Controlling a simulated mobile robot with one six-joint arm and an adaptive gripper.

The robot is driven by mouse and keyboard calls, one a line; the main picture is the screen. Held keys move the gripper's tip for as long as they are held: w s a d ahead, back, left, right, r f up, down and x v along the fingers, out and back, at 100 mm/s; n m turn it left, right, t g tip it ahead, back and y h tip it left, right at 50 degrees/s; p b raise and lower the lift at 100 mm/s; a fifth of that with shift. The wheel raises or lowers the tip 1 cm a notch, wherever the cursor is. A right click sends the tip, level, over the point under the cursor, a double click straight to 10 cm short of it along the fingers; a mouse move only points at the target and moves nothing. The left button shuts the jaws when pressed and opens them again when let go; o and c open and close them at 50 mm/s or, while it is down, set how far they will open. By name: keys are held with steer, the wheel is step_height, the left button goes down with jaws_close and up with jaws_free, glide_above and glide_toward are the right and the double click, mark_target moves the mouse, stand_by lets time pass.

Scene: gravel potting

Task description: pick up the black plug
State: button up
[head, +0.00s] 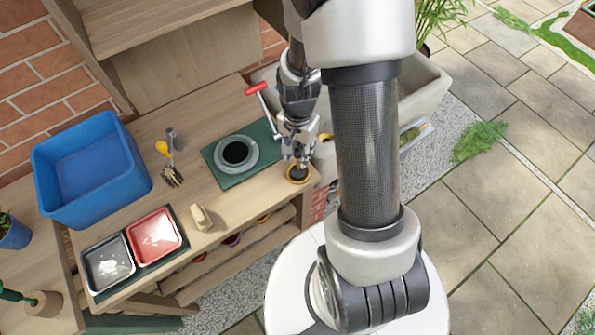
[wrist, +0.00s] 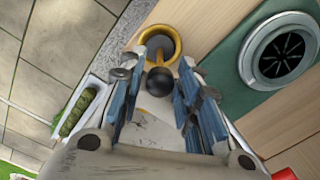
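The black plug (wrist: 160,80) shows in the wrist view as a round black knob, with a short stem leading towards a yellow ring-shaped holder (wrist: 146,33). My gripper (wrist: 160,84) is open, with one finger on each side of the knob and gaps visible on both sides. In the head view my gripper (head: 299,160) points down over the yellow-rimmed holder (head: 298,180) at the bench's front right corner. The plug itself is hard to make out there. How the plug's lower end sits in the holder is hidden.
A red-handled tool (head: 258,90) is close behind. A blue bin (head: 130,150), red tray (head: 155,212) and grey tray (head: 90,262) are further left.

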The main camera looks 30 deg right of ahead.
mark_target(298, 170)
steer(key=shift+f+b, duration=1.35)
steer(key=shift+f, duration=2.15)
steer(key=shift+c, duration=0.3)
jaws_close()
